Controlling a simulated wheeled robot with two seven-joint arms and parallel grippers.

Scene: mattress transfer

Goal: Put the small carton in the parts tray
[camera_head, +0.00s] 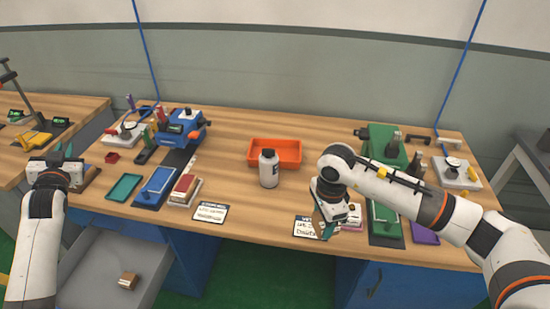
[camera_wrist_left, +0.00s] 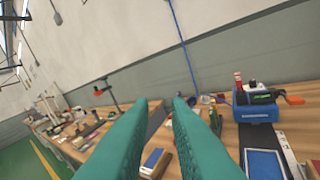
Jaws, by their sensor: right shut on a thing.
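An orange tray (camera_head: 289,164), which looks like the parts tray, sits at the middle of the workbench. A small brown carton (camera_head: 128,281) lies in the open grey drawer at the lower left. My right gripper (camera_head: 326,229) points down near the bench's front edge, right of centre. It is shut on a small brownish thing, mostly hidden by the fingers and wrist, so I cannot tell what it is. My left gripper (camera_head: 62,154) is raised at the far left, away from the tray. In the left wrist view its teal fingers (camera_wrist_left: 163,103) are apart with nothing between them.
A white bottle (camera_head: 268,171) stands just in front of the orange tray. A blue device (camera_head: 183,131) and a blue tray (camera_head: 157,186) are on the left, a green device (camera_head: 385,145) on the right. Bare wood lies between the bottle and my right gripper.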

